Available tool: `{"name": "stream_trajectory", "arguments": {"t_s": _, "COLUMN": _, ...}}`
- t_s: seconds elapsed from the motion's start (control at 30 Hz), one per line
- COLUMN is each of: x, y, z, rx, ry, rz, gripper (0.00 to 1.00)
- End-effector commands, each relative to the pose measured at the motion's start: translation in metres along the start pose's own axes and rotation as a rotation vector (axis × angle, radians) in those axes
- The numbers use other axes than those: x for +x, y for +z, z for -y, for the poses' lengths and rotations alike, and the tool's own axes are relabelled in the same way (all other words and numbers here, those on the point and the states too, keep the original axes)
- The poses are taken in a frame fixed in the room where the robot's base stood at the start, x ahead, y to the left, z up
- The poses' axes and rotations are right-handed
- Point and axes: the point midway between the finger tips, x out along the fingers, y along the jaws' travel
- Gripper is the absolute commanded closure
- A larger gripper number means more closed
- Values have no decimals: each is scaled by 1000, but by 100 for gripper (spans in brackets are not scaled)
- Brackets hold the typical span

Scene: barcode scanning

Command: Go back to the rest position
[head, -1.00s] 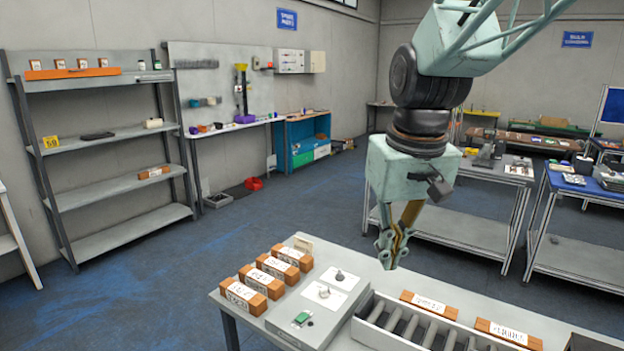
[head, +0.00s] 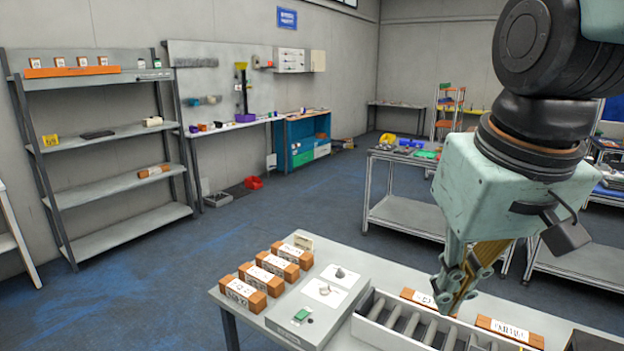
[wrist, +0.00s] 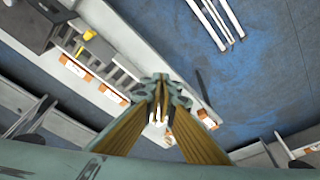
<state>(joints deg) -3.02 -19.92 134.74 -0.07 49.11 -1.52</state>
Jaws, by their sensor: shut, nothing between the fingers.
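My gripper (head: 455,290) hangs above the right part of the near table (head: 375,268), over the roller tray. Its fingers are shut with nothing held. In the wrist view my gripper (wrist: 160,80) points down towards the table, its fingertips together. In the head view it covers part of a labelled orange-brown box (head: 410,295) behind the rollers. I cannot tell the exact height of the fingertips above the tray.
A roller tray (head: 400,318) holds the table's middle, with another labelled box (head: 510,332) at right. Several labelled boxes (head: 260,283) stand at the table's left. A shelf rack (head: 120,240) stands at the far left. The floor (head: 300,210) behind the table is clear.

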Motion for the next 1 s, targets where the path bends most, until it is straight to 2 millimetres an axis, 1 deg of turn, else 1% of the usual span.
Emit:
{"name": "stream_trajectory", "arguments": {"t_s": 0.03, "x": -2, "y": 8, "z": -1, "rx": 5, "ry": 1, "rz": -7, "gripper": 100}}
{"name": "stream_trajectory", "arguments": {"t_s": 0.23, "x": -8, "y": 39, "z": -4, "rx": 25, "ry": 6, "rz": -24, "gripper": 100}}
{"name": "stream_trajectory", "arguments": {"t_s": 0.6, "x": -13, "y": 95, "z": -8, "rx": 61, "ry": 13, "rz": -50, "gripper": 100}}
{"name": "stream_trajectory", "arguments": {"t_s": 0.8, "x": -13, "y": 113, "z": -9, "rx": 73, "ry": 16, "rz": -60, "gripper": 100}}
{"name": "stream_trajectory", "arguments": {"t_s": 1.0, "x": -12, "y": 119, "z": -9, "rx": 77, "ry": 17, "rz": -62, "gripper": 100}}
